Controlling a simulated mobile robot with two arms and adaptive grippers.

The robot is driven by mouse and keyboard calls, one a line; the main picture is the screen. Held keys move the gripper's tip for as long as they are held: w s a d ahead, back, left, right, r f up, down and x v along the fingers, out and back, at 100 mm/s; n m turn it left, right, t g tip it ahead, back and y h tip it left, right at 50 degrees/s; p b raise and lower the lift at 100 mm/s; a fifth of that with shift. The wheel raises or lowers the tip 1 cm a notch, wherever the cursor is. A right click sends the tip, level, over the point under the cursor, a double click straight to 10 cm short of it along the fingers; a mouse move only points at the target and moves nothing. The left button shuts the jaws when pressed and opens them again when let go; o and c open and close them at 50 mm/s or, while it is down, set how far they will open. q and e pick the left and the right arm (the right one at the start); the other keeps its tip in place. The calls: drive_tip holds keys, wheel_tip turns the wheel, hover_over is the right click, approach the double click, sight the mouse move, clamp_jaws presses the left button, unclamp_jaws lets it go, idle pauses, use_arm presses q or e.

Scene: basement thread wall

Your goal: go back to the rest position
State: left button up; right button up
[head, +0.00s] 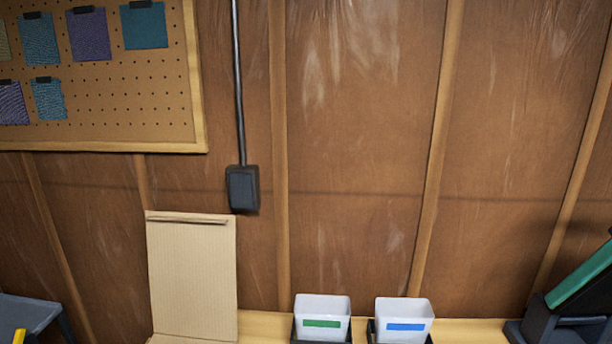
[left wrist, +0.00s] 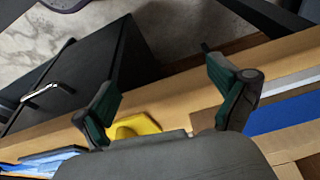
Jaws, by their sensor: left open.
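My left gripper (left wrist: 158,80) shows in the left wrist view. Its two dark fingers with green pads are spread wide apart, with nothing between them. It is over the front edge of a wooden worktop (left wrist: 185,88). A yellow thing (left wrist: 138,124) lies on the worktop behind the fingers, partly hidden by the gripper body. Neither gripper shows in the head view, and my right gripper is in no view.
White bins with a green label (head: 322,307) and a blue label (head: 404,311) stand on the worktop by an upright cardboard flap (head: 192,275). A dark device (head: 565,322) stands at right. A black cabinet (left wrist: 85,75) is below the worktop. A pegboard (head: 120,98) hangs above.

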use_arm(q)
drive_tip(key=s+f, duration=0.4)
drive_tip(key=f, duration=0.5)
drive_tip(key=s+a+f+g, duration=0.1)
drive_tip(key=s+f, duration=0.2)
drive_tip(key=f, duration=0.7)
drive_tip(key=s+f, duration=0.4)
drive_tip(key=f, duration=0.5)
drive_tip(key=s+a+f+g, duration=0.1)
drive_tip(key=s+a+f, duration=0.1)
drive_tip(key=s+f, duration=0.3)
drive_tip(key=s, duration=0.3)
drive_tip(key=shift+s+f+b, duration=0.15)
drive_tip(key=shift+s+b, duration=0.15)
drive_tip(key=shift+s, duration=0.1)
